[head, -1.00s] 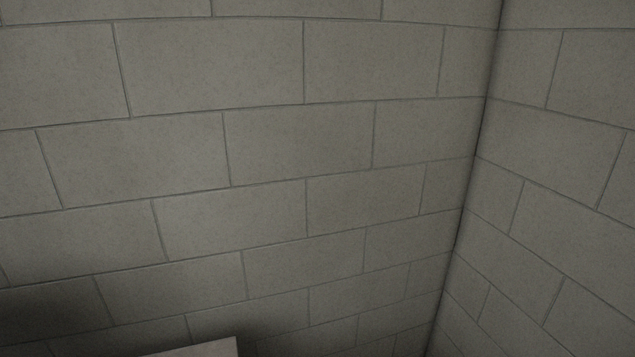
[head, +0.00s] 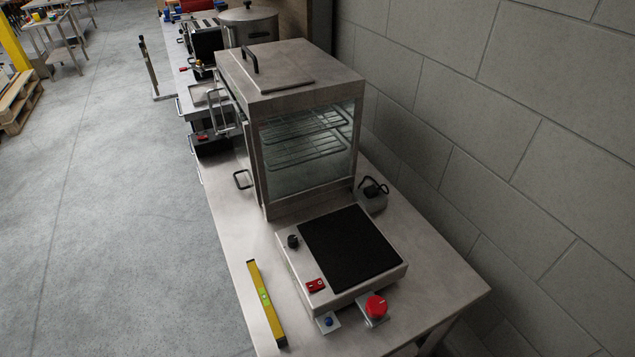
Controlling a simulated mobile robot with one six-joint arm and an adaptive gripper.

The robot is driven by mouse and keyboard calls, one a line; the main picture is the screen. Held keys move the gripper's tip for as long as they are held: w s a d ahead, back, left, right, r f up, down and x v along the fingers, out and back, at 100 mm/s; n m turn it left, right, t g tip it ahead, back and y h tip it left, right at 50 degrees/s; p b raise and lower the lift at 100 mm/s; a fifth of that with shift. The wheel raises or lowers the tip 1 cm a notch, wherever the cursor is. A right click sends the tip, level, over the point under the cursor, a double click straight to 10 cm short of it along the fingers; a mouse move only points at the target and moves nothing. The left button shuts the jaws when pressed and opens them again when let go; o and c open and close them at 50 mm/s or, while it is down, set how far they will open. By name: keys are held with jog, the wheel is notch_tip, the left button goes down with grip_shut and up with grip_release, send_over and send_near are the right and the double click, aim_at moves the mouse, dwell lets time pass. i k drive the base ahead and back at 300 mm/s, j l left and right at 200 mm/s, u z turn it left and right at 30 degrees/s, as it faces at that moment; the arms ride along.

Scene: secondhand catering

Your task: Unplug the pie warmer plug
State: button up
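A steel cabinet with glass sides and wire racks inside, which looks like the pie warmer (head: 300,75), stands on a steel bench (head: 445,275) along the wall. A black handle lies on its top. A small grey item with a black looped part (head: 373,190) sits beside its right side, near the wall; I cannot tell whether this is a plug or a cord. No plug can be made out for certain. The back of the cabinet is hidden. My gripper is not in view.
A flat appliance with a black top (head: 350,245), a red switch and a dark knob stands in front of the cabinet. A red knob (head: 376,306) and yellow level (head: 266,302) lie near it. A large pot (head: 250,25) stands behind. Open floor (head: 120,220) is on the left.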

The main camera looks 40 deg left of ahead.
aim_at(370, 192)
jog(key=i+l+u, duration=0.15)
jog(key=u, duration=0.3)
jog(key=i+l+u, duration=0.1)
jog(key=u, duration=0.4)
jog(key=l+u, duration=0.45)
jog(key=i+l+u, duration=0.1)
jog(key=u, duration=0.35)
jog(key=l+u, duration=0.3)
jog(key=u, duration=0.15)
jog(key=i+l+u, duration=0.1)
jog(key=l+u, duration=0.15)
jog(key=i+l, duration=0.1)
jog(key=i, duration=0.3)
